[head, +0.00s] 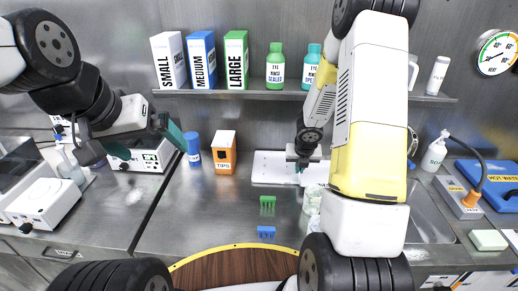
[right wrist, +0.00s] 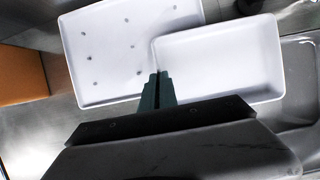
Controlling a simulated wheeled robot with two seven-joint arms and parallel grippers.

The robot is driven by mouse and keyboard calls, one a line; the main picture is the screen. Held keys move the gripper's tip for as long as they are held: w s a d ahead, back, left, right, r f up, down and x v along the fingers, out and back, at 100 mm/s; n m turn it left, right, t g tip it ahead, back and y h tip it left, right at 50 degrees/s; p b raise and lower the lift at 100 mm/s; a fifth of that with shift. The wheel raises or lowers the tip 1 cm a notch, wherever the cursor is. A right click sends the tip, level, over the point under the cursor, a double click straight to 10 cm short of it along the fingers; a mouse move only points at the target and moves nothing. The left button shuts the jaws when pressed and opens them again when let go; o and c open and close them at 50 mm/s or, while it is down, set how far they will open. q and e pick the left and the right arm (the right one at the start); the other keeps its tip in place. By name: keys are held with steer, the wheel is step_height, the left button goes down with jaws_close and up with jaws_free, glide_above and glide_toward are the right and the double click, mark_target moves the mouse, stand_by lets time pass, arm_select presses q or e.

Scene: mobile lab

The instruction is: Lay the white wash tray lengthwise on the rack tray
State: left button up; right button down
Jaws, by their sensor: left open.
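The rack tray (right wrist: 110,50), white with several small dark holes, lies on the steel counter; it also shows in the head view (head: 268,168). The plain white wash tray (right wrist: 225,60) is to its right in the right wrist view and overlaps its right edge. In the head view my arm hides most of the wash tray. My right gripper (right wrist: 158,78) points down at the wash tray's near-left rim, its teal fingers close together with the rim between them; it also shows in the head view (head: 301,166). My left gripper (head: 146,142) is open and empty at the left, above the counter.
An orange tips box (head: 224,152) and a blue bottle (head: 193,148) stand left of the trays. Green (head: 267,203) and blue (head: 266,231) small racks lie in front. A sink (head: 428,215) is at right. A shelf (head: 210,93) runs above.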

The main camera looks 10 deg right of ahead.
steer(key=w+a, duration=0.4)
steer(key=a, duration=0.1)
steer(key=w+a, duration=0.3)
steer(key=shift+a, duration=0.2)
steer(key=w+a, duration=0.2)
steer(key=a, duration=0.1)
steer(key=shift+w+f, duration=0.15)
steer(key=shift+w, duration=0.2)
steer(key=shift+s+f, duration=0.1)
steer(key=shift+f, duration=0.4)
steer(key=shift+d+f, duration=0.1)
steer(key=c, duration=2)
jaws_free()
steer(key=shift+f, duration=0.15)
steer(key=shift+c, duration=0.2)
steer(key=o, duration=0.4)
steer(key=v, duration=0.7)
steer(key=shift+r, duration=0.35)
